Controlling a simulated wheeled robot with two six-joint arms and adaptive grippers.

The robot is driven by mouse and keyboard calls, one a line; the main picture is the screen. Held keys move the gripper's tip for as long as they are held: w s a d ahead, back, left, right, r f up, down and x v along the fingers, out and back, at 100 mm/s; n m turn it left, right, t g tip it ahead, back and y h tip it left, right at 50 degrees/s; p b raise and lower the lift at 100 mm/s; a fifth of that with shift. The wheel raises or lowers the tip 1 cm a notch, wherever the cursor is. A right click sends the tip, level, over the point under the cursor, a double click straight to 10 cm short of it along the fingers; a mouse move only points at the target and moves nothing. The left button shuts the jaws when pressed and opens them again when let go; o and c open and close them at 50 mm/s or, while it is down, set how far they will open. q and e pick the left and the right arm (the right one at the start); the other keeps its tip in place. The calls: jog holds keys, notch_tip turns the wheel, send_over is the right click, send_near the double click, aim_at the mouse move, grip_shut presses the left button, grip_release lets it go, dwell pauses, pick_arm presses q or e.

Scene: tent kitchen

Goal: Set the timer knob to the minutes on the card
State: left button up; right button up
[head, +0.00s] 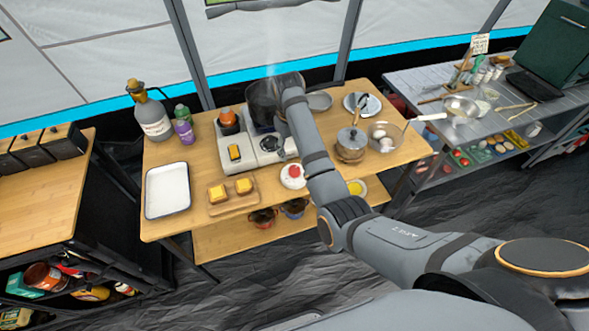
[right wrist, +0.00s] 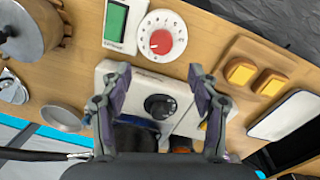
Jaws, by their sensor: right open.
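The timer is a round white dial with marks around its rim and a red knob (right wrist: 161,42) at its middle. It lies on the wooden table in front of the white stove, and its red top also shows in the head view (head: 294,171). Beside it in the wrist view is a white-framed panel with a green face (right wrist: 116,20), whose writing I cannot read. My right gripper (right wrist: 159,72) is open and empty above the stove, with its fingertips apart from the timer. My left gripper is not in view.
The white stove (right wrist: 185,119) has a black knob (right wrist: 160,106) below my fingers. A board with yellow-topped bread (head: 221,209), a white tray (head: 168,189) and a lidded pot (head: 351,144) are nearby. A small written card (head: 479,44) stands on the right-hand table.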

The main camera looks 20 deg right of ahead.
aim_at(294, 169)
jog(key=f, duration=0.3)
jog(key=shift+s+d, duration=0.1)
jog(key=shift+d, duration=0.1)
notch_tip(294, 169, down, 6)
jog(key=shift+a+f+p, duration=0.1)
jog(key=shift+p, duration=0.35)
jog(key=shift+w+f, duration=0.2)
jog(key=shift+f, duration=0.2)
jog(key=shift+c, duration=0.7)
jog(key=c, duration=1)
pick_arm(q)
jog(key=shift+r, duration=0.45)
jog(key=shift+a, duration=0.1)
pick_arm(e)
jog(key=o, duration=1.1)
jog(key=shift+o, duration=0.2)
